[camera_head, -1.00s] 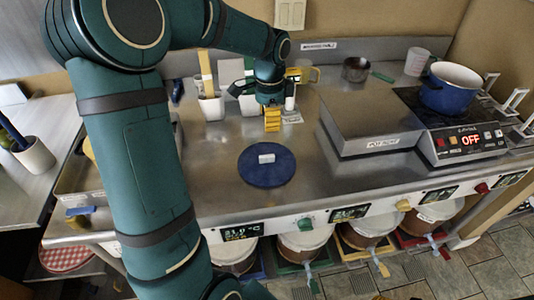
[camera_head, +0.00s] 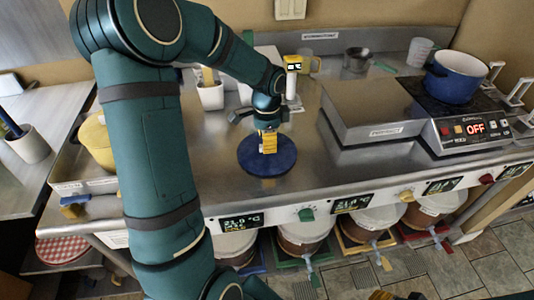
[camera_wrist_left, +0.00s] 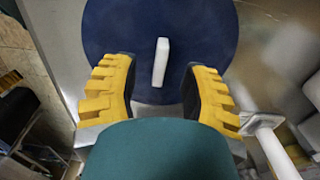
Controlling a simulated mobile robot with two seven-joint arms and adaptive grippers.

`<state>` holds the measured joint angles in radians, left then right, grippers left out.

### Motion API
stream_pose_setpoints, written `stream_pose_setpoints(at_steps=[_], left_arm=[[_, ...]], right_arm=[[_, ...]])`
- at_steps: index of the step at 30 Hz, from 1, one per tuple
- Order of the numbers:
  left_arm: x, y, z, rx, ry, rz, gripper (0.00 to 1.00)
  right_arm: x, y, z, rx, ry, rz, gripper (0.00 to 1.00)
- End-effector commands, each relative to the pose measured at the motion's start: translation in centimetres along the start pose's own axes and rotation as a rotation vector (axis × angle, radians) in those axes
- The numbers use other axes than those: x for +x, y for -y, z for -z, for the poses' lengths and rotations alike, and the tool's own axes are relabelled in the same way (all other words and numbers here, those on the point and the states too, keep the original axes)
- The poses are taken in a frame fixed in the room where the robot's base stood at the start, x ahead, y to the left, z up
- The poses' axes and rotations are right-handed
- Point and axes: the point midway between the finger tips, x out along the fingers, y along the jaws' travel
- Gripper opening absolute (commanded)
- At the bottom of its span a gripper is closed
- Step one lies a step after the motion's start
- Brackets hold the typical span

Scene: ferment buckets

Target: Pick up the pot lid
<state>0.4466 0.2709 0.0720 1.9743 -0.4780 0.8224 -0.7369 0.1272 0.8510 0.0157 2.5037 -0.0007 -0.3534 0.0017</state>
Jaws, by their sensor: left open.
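The pot lid (camera_head: 267,163) is a flat dark blue disc with a white block handle, lying on the steel counter in the head view. It also fills the top of the left wrist view (camera_wrist_left: 110,35), where its white handle (camera_wrist_left: 160,62) stands between the yellow fingers. My left gripper (camera_head: 268,148) is over the lid in the head view and hides the handle there. In the left wrist view the left gripper (camera_wrist_left: 160,88) is open, with a gap on both sides of the handle.
A blue pot (camera_head: 455,77) stands on the hot plate (camera_head: 475,128) at the right. A grey box (camera_head: 370,105) lies left of it. White containers (camera_head: 210,95) stand behind the lid. A yellow pot (camera_head: 96,142) is at the left. The counter right of the lid is clear.

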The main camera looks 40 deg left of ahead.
Motion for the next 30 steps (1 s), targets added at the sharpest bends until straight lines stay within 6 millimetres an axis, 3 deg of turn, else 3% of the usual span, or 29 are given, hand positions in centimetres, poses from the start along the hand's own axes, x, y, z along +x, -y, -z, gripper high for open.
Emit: stream_pose_setpoints(at_steps=[4,12,16,30], left_arm=[[2.2,-0.1,0.0,0.001,0.001,-0.001,0.45],[2.3,0.0,0.0,0.000,-0.001,0.001,0.44],[2.3,0.0,0.0,0.000,-0.001,0.001,0.00],[2.3,-0.1,0.0,0.000,0.000,0.000,0.00]], right_arm=[[0.8,-0.3,0.1,0.000,-0.003,0.000,0.47],[0.7,-0.3,0.1,0.000,-0.004,0.000,0.47],[0.7,-0.3,0.1,0.000,-0.004,0.000,0.47],[0.7,-0.3,0.1,0.000,-0.004,0.000,0.47]])
